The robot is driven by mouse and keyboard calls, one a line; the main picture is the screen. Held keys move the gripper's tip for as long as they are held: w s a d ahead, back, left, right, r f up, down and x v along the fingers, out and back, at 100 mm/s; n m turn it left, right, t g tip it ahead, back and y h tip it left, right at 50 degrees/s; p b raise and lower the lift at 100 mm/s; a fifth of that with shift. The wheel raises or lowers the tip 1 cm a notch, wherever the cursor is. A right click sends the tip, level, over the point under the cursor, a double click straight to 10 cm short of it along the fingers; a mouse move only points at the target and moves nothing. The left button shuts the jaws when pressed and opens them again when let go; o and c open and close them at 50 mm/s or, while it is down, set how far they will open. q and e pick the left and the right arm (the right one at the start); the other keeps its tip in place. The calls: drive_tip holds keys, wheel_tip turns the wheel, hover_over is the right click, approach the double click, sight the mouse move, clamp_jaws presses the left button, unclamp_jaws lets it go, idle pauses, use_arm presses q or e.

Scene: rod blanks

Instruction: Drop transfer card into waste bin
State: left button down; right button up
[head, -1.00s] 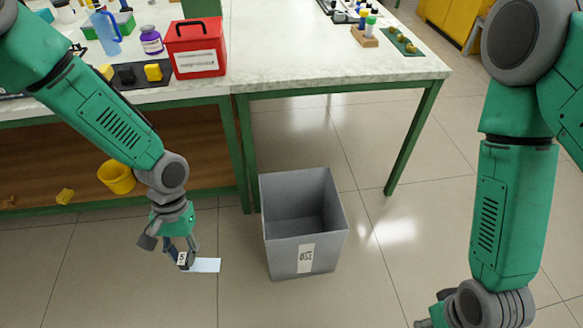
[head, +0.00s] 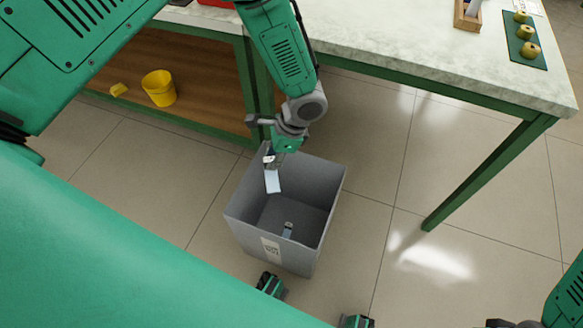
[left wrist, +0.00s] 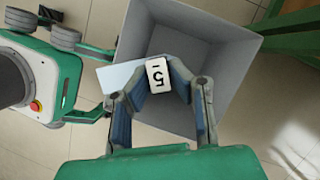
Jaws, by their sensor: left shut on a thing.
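The transfer card (head: 272,182) is a pale blue sheet with a white block marked 5 (left wrist: 156,76) at one end. My left gripper (head: 269,158) is shut on the block, and the card hangs from it. In the head view the card overlaps the opening of the grey waste bin (head: 298,259), near its back left side. In the left wrist view the card (left wrist: 117,76) crosses the line of the bin's wall (left wrist: 205,22). Its exact height against the rim is unclear. My right gripper is out of view.
A small grey-blue thing (head: 287,230) shows inside the bin. A green-framed table (head: 420,60) stands behind the bin, with a leg (head: 485,175) at right. A yellow bucket (head: 159,88) is on the low shelf. The floor right of the bin is clear.

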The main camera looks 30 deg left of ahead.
use_arm(q)
drive_tip(key=w+f+m+t+b, duration=0.1)
drive_tip(key=w+f+m+b, duration=0.1)
drive_tip(key=f+m+b, duration=0.1)
drive_tip(key=w+d+f+m+t+b, duration=0.1)
drive_tip(key=w+f+m+b, duration=0.2)
drive_tip(key=f+b, duration=0.2)
wheel_tip(320, 180, down, 3)
drive_tip(key=shift+f+y+b, duration=0.15)
drive_tip(key=shift+y+b, duration=0.2)
drive_tip(key=shift+y, duration=0.05)
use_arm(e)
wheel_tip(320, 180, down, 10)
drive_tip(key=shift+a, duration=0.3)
use_arm(q)
drive_tip(key=c, duration=1.4)
unclamp_jaws()
drive_tip(key=shift+s+d, duration=0.1)
drive_tip(key=shift+d, duration=0.1)
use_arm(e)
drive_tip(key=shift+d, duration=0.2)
use_arm(q)
drive_tip(key=v, duration=1.2)
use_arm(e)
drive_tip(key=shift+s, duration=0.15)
